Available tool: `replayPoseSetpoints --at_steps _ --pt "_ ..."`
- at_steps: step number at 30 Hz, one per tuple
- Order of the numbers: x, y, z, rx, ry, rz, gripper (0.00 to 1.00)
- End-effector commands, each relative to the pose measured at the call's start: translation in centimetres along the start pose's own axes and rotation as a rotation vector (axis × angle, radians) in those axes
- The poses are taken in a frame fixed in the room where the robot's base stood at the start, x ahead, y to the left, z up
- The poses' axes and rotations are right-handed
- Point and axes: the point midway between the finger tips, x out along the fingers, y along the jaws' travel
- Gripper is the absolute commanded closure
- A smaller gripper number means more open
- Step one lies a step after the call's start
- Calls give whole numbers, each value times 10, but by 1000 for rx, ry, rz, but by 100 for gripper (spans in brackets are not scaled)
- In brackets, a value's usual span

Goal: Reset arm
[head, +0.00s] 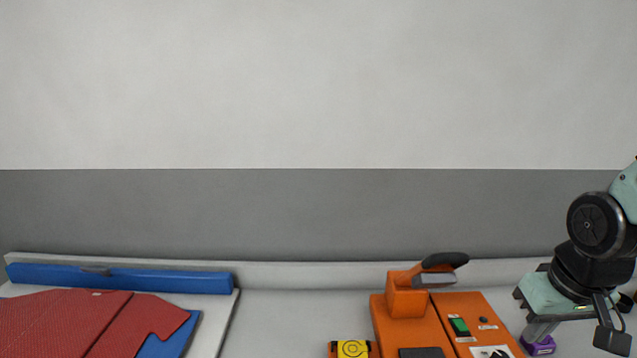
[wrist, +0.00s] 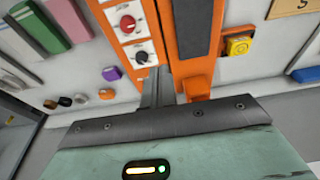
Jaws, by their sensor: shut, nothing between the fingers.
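My gripper (head: 538,334) is at the right edge of the head view, on the end of my arm, to the right of an orange machine (head: 400,325). It points downward over the counter and holds nothing. In the wrist view my gripper (wrist: 158,76) shows two grey fingers closed together. They are in front of the orange machine (wrist: 191,86) and its white panels with a red knob (wrist: 127,23) and a dark knob (wrist: 141,57). I cannot tell the exact gap between fingertips and machine.
A purple item (head: 541,345) lies close below the gripper in the head view; it also shows in the wrist view (wrist: 111,73). A yellow item (head: 353,349) sits left of the machine. A red cloth (head: 60,320) lies at the far left by a blue bar (head: 150,281).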

Motion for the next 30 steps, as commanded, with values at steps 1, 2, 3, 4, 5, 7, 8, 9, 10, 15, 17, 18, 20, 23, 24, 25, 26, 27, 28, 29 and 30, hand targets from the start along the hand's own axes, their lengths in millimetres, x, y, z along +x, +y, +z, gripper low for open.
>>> replayPoseSetpoints --at_steps 1,2,3,4,5,7,8,9,10,15,17,18,20,23,24,25,26,27,28,29,30 --pt "-2 -4 14 -14 3 -1 100" --pt "2 -20 14 -57 -8 -16 100" --pt "3 -37 19 -102 -22 -31 100" --pt "4 -48 23 -136 -33 -40 100" --pt "4 -60 28 -170 -44 -49 100" --pt "4 -87 42 -254 -70 -71 100" --pt "4 -98 49 -290 -80 -79 100" --pt "3 -112 60 -341 -97 -89 100" --pt "2 -123 68 -379 -109 -96 100" --pt "-3 -168 118 -579 -173 -123 100" --pt "-5 -177 130 -626 -188 -126 100" --pt "-6 -180 136 -646 -195 -127 100" --pt "-8 -183 141 -666 -202 -128 100" --pt "-9 -184 143 -672 -205 -129 100" --pt "-9 -184 143 -671 -205 -128 100" --pt "-9 -184 142 -670 -205 -128 100" --pt "-9 -184 142 -670 -205 -128 100" --pt "-9 -184 142 -670 -205 -128 100" --pt "-9 -184 142 -669 -205 -128 100" --pt "-9 -184 142 -669 -205 -128 100" --pt "-9 -184 142 -669 -205 -128 100"
